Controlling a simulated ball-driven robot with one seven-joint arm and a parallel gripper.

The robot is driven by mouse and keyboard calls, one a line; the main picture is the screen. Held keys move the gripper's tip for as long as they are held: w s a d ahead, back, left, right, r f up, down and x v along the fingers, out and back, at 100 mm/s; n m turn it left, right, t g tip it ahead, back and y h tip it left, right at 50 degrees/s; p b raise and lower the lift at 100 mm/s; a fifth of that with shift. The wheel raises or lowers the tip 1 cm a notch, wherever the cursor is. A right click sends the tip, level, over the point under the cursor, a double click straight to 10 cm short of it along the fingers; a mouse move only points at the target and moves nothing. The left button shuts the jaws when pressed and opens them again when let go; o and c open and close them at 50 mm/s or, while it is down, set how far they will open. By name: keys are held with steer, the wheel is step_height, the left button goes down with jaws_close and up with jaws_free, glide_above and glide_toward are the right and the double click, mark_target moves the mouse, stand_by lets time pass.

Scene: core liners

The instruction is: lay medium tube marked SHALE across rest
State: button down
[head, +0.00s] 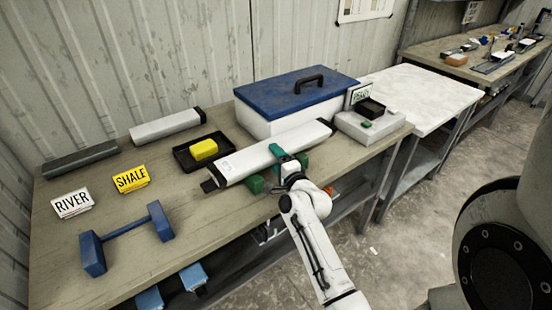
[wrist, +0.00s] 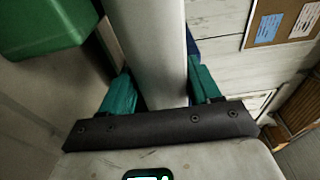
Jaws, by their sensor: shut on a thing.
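My gripper (head: 287,160) is shut around the middle of a long white tube (head: 248,160) with black ends. In the wrist view the tube (wrist: 155,45) runs between my two teal fingers (wrist: 165,95). Small marks near its left end are too small to read. Green blocks (head: 255,184) stand close by the tube; whether it touches them I cannot tell. A blue rest (head: 125,230), two end blocks joined by a bar, stands empty at the front left of the bench. A yellow card reading SHALE (head: 131,179) stands behind it.
A RIVER card (head: 72,203) is left of the SHALE card. A shorter white tube (head: 165,126) and a dark tube (head: 80,160) lie at the back. A black tray (head: 183,160) holds a yellow block. A blue-lidded box (head: 290,95) and grey scale (head: 372,128) stand right.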

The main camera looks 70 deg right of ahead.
steer(key=shift+d, duration=0.1)
steer(key=shift+c, duration=1.1)
jaws_free()
steer(key=shift+f, duration=0.2)
steer(key=shift+r, duration=0.25)
steer(key=shift+s+a+f, duration=0.1)
steer(key=shift+s+a, duration=0.1)
steer(key=shift+a, duration=0.05)
steer(key=b+v, duration=0.3)
steer(key=v, duration=0.8)
steer(key=shift+s+a, duration=0.15)
steer(key=shift+s, duration=0.1)
